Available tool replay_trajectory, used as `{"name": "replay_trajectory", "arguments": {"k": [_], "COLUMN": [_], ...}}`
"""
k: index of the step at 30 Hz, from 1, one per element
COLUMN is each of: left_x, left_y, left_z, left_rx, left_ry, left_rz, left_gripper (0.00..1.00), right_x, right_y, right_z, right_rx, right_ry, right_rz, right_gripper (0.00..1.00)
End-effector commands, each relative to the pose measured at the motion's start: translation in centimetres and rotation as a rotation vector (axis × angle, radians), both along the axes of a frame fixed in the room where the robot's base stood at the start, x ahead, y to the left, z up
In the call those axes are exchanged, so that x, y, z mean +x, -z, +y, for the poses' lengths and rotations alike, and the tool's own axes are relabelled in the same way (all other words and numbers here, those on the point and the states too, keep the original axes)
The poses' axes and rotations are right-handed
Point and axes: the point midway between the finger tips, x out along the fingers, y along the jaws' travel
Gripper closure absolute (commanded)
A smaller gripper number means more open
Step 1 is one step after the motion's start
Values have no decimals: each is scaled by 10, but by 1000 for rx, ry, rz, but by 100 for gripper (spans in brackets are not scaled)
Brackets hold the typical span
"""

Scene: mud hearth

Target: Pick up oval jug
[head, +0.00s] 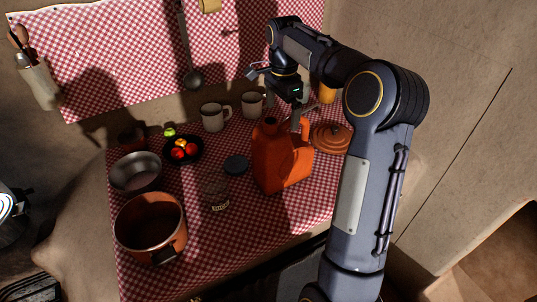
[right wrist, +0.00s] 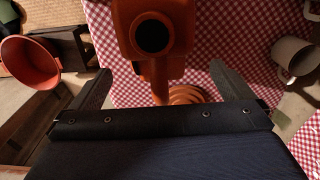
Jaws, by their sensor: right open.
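The oval jug (head: 282,160) is a tall orange vessel with an open mouth, standing upright on the checked cloth. In the right wrist view its dark round mouth and upper body (right wrist: 181,22) show at the top centre. My right gripper (head: 290,112) is open at the top of the jug. In the right wrist view my right gripper (right wrist: 160,68) has one finger on each side of the jug's handle part, with visible gaps. It holds nothing. My left gripper is not in view.
Two mugs (head: 213,117) (head: 252,105) stand behind. A copper pot (head: 150,228), metal bowl (head: 136,173) and fruit plate (head: 184,150) fill the left.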

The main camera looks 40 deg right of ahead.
Motion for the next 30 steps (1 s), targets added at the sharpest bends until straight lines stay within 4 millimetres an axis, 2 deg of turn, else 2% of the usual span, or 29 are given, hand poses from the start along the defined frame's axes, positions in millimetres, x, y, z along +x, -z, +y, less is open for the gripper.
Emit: {"name": "replay_trajectory", "arguments": {"k": [15, 24, 30], "left_x": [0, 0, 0], "left_y": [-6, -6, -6], "left_z": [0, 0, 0], "left_rx": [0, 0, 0], "left_ry": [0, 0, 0], "left_rz": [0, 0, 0], "left_gripper": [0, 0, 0], "right_x": [-4, -3, -3], "right_y": [66, 73, 72], "right_z": [0, 0, 0], "right_rx": [2, 2, 2], "right_ry": [-3, -3, -4], "right_rz": [2, -2, -2], "right_gripper": [0, 0, 25]}}
